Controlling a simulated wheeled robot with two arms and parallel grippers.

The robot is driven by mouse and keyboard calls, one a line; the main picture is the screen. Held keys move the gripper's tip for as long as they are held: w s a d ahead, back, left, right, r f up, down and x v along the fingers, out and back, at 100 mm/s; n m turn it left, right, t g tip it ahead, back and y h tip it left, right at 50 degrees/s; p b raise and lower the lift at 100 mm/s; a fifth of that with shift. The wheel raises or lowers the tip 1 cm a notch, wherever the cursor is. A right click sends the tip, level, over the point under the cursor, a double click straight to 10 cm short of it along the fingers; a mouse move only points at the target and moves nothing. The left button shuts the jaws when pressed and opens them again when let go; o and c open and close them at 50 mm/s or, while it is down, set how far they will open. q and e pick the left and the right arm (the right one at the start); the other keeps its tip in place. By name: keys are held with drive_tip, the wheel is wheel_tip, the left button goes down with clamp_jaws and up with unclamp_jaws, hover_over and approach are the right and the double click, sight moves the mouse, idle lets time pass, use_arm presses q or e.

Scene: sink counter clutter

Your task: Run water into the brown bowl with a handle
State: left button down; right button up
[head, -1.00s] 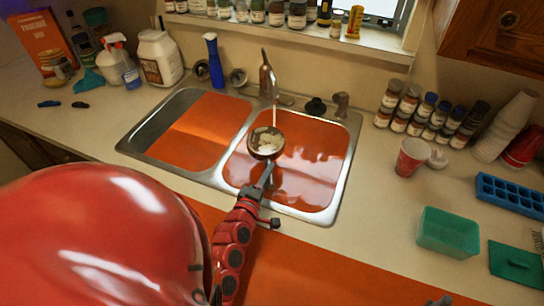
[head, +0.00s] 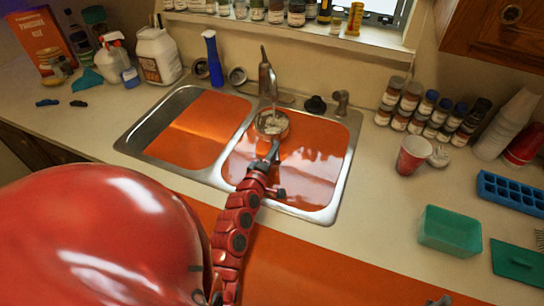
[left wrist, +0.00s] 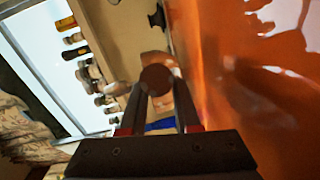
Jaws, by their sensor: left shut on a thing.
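The brown bowl with a handle (head: 268,132) is held over the right sink basin, close under the faucet spout. Pale, bright patches show inside it; I cannot tell how much water it holds. The faucet (head: 266,78) stands behind the sink, with a thin stream visible below its spout. My left gripper (head: 272,154) is shut on the bowl's handle at the near side. In the left wrist view, a dark brown round part (left wrist: 157,80) sits between the two fingers (left wrist: 158,112).
The double sink (head: 338,180) has orange basins. Spice jars (head: 414,106), a red cup (head: 412,155) and a green container (head: 449,232) stand on the right counter. White jugs (head: 157,54) stand at the back left.

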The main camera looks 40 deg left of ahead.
use_arm(q)
drive_tip(key=shift+w+a+f+b, duration=0.15)
drive_tip(key=shift+w+a+b, duration=0.2)
drive_tip(key=shift+w, duration=0.3)
drive_tip(key=shift+w+a+f+b, duration=0.2)
drive_tip(key=shift+w+a+b, duration=0.1)
drive_tip(key=shift+w, duration=0.4)
drive_tip(key=shift+w+a+f+b, duration=0.15)
drive_tip(key=shift+w+a+b, duration=0.2)
drive_tip(key=shift+w, duration=0.3)
idle(5.8)
